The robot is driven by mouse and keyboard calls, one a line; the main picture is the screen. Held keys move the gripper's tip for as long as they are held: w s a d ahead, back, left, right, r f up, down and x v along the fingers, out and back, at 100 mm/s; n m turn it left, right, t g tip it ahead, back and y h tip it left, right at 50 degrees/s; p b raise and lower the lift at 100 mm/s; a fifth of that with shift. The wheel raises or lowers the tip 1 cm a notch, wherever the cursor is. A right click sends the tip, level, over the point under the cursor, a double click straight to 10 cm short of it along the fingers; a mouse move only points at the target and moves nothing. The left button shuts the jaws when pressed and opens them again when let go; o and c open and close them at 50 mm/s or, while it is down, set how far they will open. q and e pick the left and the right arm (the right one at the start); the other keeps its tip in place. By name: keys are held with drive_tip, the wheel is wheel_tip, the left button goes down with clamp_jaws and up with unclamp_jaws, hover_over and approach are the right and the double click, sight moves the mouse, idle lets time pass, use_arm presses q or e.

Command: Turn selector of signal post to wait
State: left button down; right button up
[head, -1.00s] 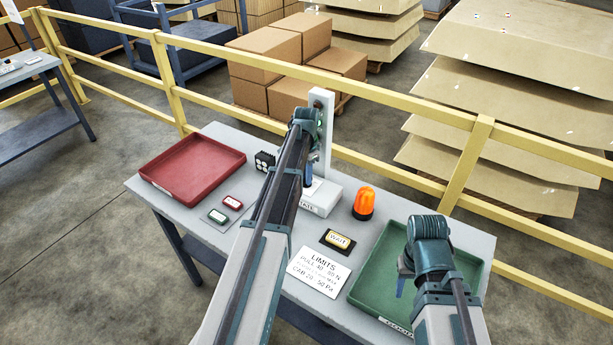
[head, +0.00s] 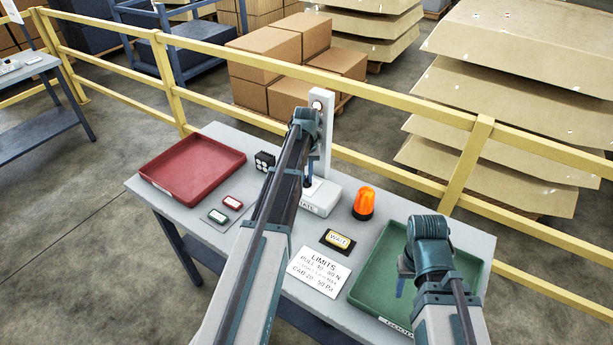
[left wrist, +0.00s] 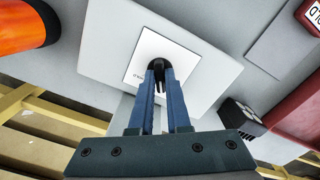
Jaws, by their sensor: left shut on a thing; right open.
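The signal post is a pale upright (head: 327,130) on a white base block (head: 325,201) at the back of the table. My left gripper (head: 309,182) points down at the base and is shut on the black selector knob. The knob (left wrist: 156,65) also shows in the left wrist view, between the blue fingertips (left wrist: 159,82) over a white plate; its exact pointing is partly hidden. A small panel with a yellow label reading WAIT (head: 339,239) lies on the table. My right gripper (head: 401,284) is open and empty over the green tray.
A red tray (head: 193,165) is at left and a green tray (head: 373,286) at right. An orange beacon (head: 364,204), a LIMITS card (head: 318,271), a black block (head: 264,161) and small red and green labelled pieces stand between. A yellow railing (head: 400,98) runs behind.

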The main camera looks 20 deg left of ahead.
sight(306, 179)
use_arm(q)
drive_tip(key=shift+n, duration=1.2)
drive_tip(key=c, duration=0.9)
unclamp_jaws()
drive_tip(key=shift+r, duration=0.1)
wheel_tip(306, 179, up, 14)
drive_tip(key=p, duration=1.3)
drive_tip(key=shift+p, duration=0.4)
use_arm(e)
wheel_tip(306, 179, up, 14)
use_arm(q)
drive_tip(key=shift+f, duration=0.2)
use_arm(e)
drive_tip(key=shift+f, duration=0.15)
